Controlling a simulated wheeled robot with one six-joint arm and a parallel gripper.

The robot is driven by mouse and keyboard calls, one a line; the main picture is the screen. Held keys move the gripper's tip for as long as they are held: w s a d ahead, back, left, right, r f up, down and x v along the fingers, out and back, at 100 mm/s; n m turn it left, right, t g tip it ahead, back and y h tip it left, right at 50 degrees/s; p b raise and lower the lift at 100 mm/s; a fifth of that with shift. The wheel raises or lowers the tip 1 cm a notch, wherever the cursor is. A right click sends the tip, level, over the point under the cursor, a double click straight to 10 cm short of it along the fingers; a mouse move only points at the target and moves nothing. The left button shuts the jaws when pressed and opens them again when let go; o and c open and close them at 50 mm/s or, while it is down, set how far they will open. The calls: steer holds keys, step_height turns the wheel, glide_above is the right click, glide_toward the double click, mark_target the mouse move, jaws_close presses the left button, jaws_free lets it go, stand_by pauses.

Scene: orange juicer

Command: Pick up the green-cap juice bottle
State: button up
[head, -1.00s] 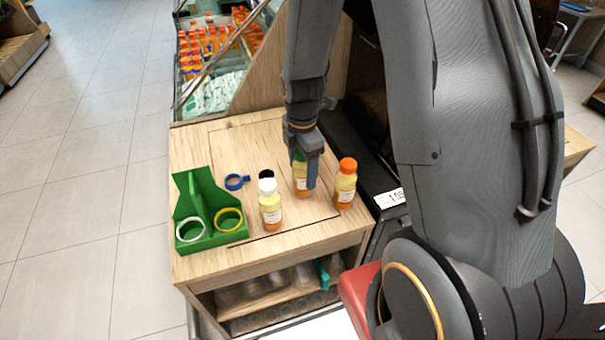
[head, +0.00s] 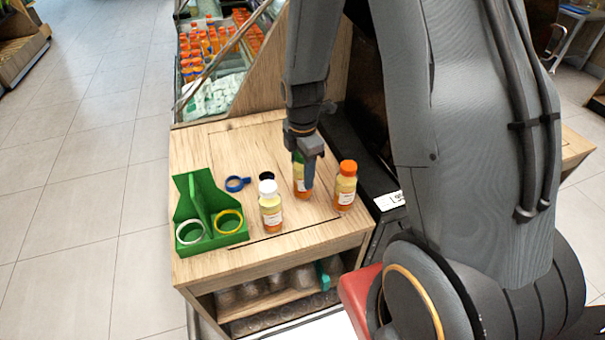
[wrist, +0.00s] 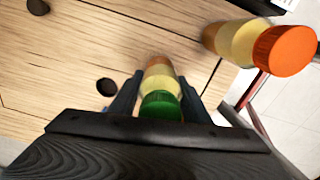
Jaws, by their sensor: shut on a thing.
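The green-cap juice bottle (wrist: 160,105) is between the two fingers of my gripper (wrist: 160,92) in the wrist view, its green cap closest to the camera. My gripper (head: 305,182) is shut on this bottle. In the head view the bottle (head: 300,187) is upright on or just over the wooden counter, partly hidden behind a finger; I cannot tell whether its base touches the wood.
An orange-cap bottle (head: 345,188) stands close on the right and also shows in the wrist view (wrist: 240,45). A green holder (head: 212,240) with rings and a blue ring (head: 236,184) lie farther left on the counter (head: 290,240).

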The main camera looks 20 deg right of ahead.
step_height(320, 180, up, 10)
steer(key=shift+f+b, duration=0.1)
steer(key=shift+b, duration=0.5)
